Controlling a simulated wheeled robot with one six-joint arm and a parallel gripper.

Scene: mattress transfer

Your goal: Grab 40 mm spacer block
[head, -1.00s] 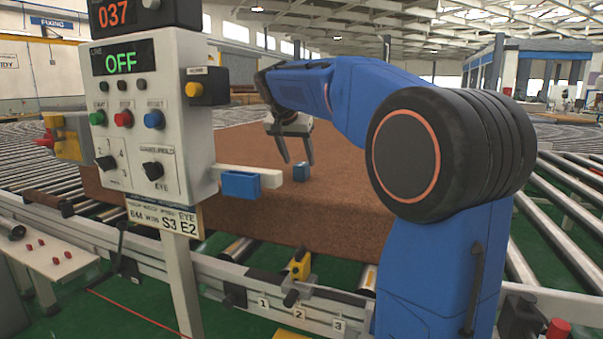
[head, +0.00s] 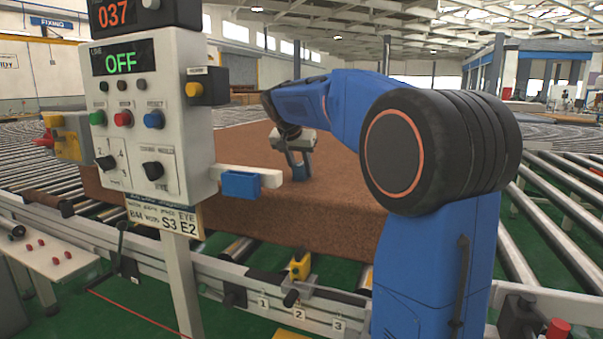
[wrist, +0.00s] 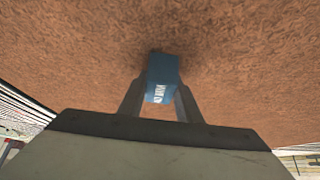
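The 40 mm spacer block is a small blue block with white lettering, seen in the wrist view (wrist: 161,80). It is at the brown mattress surface (wrist: 70,60); I cannot tell whether it touches it or is just clear of it. My gripper (wrist: 162,88) points down with one finger on each side of the block, both appearing to press against its sides. In the head view my gripper (head: 299,168) is over the top of the mattress (head: 340,205), and its fingers partly hide the block.
Roller conveyors (head: 560,200) run at the right and left. A yellow clamp (head: 300,265) sits on the front rail. The mattress top around the block is clear.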

